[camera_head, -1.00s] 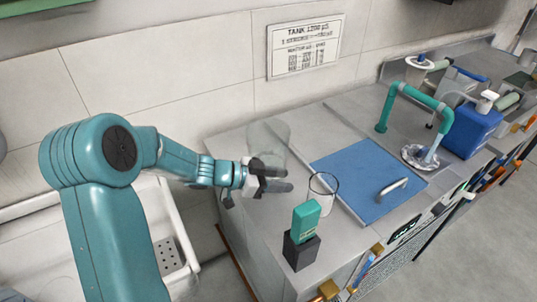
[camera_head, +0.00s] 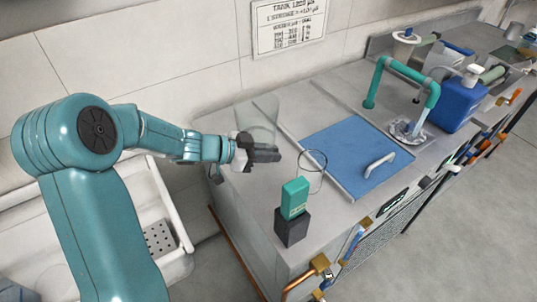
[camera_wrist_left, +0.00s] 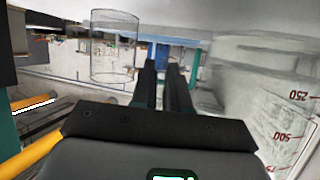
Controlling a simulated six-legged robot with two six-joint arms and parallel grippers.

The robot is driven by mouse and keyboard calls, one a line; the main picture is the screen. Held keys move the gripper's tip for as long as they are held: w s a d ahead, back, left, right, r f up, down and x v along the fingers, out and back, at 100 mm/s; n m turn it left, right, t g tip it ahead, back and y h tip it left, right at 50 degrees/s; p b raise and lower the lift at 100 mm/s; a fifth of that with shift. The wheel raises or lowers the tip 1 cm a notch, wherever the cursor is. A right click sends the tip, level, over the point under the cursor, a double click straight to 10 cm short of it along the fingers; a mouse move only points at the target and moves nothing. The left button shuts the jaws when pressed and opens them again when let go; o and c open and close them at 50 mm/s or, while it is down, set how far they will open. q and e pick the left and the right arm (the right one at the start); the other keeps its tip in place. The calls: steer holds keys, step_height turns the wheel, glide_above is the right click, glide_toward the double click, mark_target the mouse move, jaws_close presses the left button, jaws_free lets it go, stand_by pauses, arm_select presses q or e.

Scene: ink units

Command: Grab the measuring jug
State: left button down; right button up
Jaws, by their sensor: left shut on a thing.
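The measuring jug (camera_head: 258,113) is a clear, pale vessel at the left end of the grey counter, near the wall, partly hidden behind my gripper. Its side with red marks such as 250 and 500 fills the right of the left wrist view (camera_wrist_left: 285,118). My left gripper (camera_head: 265,154) is at the jug's near side, its dark fingers low and level. In the left wrist view the fingers (camera_wrist_left: 163,88) are close together and shut on the jug, though the gripped part is hard to make out. My right gripper is not in view.
A clear glass (camera_head: 312,172) stands just right of the gripper. A green block (camera_head: 295,198) sits on a dark box (camera_head: 292,228) at the front edge. A blue lid (camera_head: 355,155) with a handle lies to the right. A teal tap and blue bottle (camera_head: 458,105) are further right.

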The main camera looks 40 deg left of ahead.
arm_select(q)
step_height(320, 180, up, 18)
steer(key=p, duration=0.5)
steer(key=shift+f, duration=0.2)
steer(key=shift+r, duration=0.15)
